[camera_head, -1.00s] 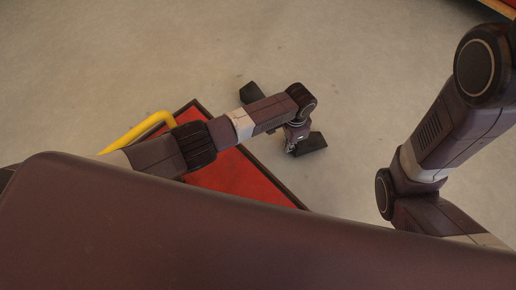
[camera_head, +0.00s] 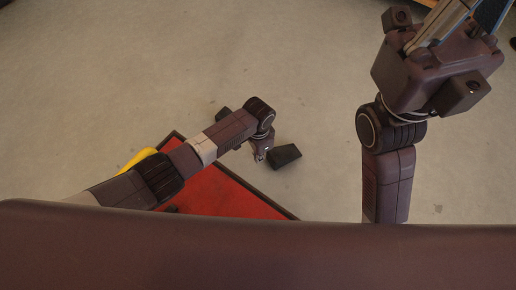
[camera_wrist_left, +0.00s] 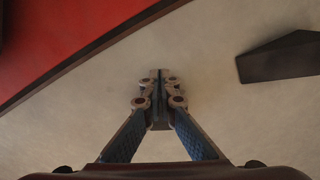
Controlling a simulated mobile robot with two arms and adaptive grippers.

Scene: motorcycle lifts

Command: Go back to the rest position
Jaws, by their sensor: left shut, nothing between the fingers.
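My left arm reaches in from the left in the head view. Its gripper (camera_head: 262,155) points down and is mostly hidden by the wrist. In the left wrist view the left gripper (camera_wrist_left: 154,75) has its fingertips together with nothing between them, over the pale floor. My right gripper (camera_head: 466,18) is raised at the top right of the head view. Its fingertips are cut off by the frame edge, so its opening cannot be judged.
A red platform (camera_head: 215,192) with a dark rim lies under my left arm, with a yellow bar (camera_head: 138,158) beside it. A dark block (camera_head: 285,156) is near the left gripper, also in the wrist view (camera_wrist_left: 282,58). Floor between the arms is clear.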

